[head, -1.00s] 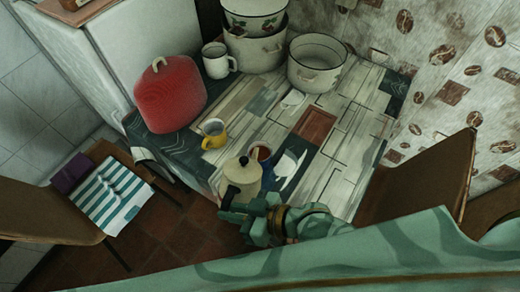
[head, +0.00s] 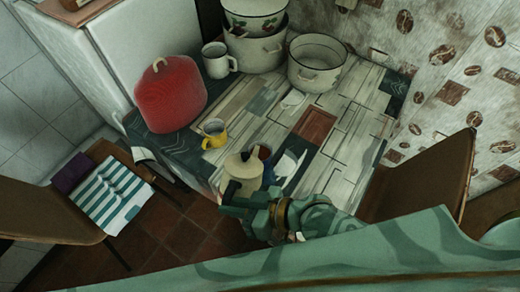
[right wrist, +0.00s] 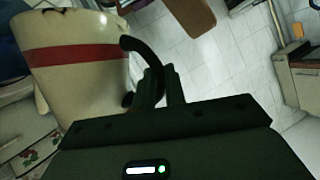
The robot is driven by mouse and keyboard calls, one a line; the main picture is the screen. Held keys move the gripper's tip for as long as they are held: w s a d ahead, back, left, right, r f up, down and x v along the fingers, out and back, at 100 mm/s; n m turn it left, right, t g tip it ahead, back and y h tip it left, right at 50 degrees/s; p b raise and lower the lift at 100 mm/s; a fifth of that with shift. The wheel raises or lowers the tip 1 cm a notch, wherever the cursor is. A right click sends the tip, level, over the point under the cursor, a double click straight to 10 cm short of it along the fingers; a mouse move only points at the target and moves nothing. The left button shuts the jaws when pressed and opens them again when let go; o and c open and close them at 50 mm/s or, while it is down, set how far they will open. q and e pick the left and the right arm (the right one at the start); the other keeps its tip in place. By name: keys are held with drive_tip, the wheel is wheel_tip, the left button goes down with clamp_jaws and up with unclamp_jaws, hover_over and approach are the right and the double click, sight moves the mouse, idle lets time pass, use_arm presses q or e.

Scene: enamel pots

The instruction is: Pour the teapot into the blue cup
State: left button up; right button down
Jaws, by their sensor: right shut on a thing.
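The cream teapot (head: 240,170) with its lid and knob is near the front of the table in the head view. The right wrist view shows its cream body with a red band (right wrist: 75,55) and its black curved handle (right wrist: 140,46). My right gripper (head: 236,205) is shut on that handle, and its fingers also show in the right wrist view (right wrist: 160,85). The blue cup (head: 268,174) is just right of the teapot, partly hidden by it. I cannot tell whether the teapot touches the table or cup. My left gripper is not in view.
A yellow cup (head: 214,134) stands left behind the teapot. A white mug (head: 217,60), several enamel pots (head: 317,63) and a red domed cover (head: 170,95) stand farther back. Chairs flank the table (head: 345,110). The table's middle is mostly clear.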

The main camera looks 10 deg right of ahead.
drive_tip(key=shift+w+d+r+m, duration=0.2)
drive_tip(key=shift+w+r, duration=0.15)
drive_tip(key=shift+r, duration=0.2)
drive_tip(key=shift+w+d+r+m, duration=0.1)
drive_tip(key=shift+w+d+r, duration=0.1)
drive_tip(key=shift+w+r, duration=0.25)
idle(1.6)
